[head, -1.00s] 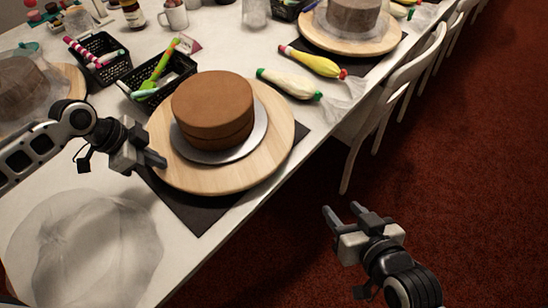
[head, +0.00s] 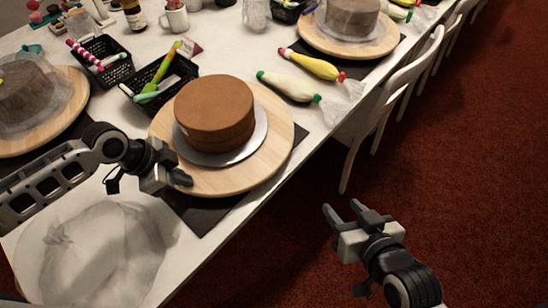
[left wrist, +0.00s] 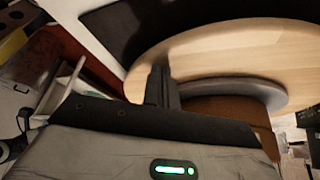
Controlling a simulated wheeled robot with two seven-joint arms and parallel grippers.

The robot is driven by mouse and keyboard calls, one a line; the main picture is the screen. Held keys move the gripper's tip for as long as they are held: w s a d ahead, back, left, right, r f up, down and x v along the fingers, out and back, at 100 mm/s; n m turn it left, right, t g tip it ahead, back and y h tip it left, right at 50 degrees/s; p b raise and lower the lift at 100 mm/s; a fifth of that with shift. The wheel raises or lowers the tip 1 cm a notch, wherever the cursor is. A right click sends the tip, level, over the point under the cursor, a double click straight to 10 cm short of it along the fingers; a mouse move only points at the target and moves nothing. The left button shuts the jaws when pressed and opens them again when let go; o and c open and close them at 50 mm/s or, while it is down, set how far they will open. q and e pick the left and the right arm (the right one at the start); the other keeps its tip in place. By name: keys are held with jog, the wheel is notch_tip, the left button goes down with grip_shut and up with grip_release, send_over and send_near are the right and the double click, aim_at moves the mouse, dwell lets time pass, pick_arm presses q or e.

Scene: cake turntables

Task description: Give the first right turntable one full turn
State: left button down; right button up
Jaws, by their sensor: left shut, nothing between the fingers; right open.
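The nearest turntable (head: 270,165) is a round pale wooden disc on a dark mat (head: 207,215) at the table's right edge. A brown two-layer cake (head: 214,108) stands on it on a silver board (head: 258,140). My left gripper (head: 185,181) is shut and empty, with its fingertips at the turntable's near-left rim; I cannot tell whether they touch it. In the left wrist view the shut fingers (left wrist: 162,85) lie across the wooden disc (left wrist: 215,50), near the silver board. My right gripper (head: 343,211) is open and empty, over the red floor beside the table.
Black baskets (head: 160,84) with tools stand behind the turntable. Piping bags (head: 290,86) lie to its upper right. White chairs (head: 385,90) line the right edge.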

aim_at(247, 183)
pick_arm(q)
jog(key=shift+s+d, duration=0.2)
jog(key=shift+d, duration=0.85)
jog(key=shift+s+d, duration=0.15)
jog(key=shift+d, duration=0.9)
jog(key=shift+s+d, duration=0.2)
jog(key=shift+d, duration=0.85)
jog(key=d, duration=0.3)
jog(key=w+d, duration=0.1)
jog(key=d, duration=0.2)
jog(key=shift+w+d, duration=0.15)
jog(key=shift+w, duration=0.05)
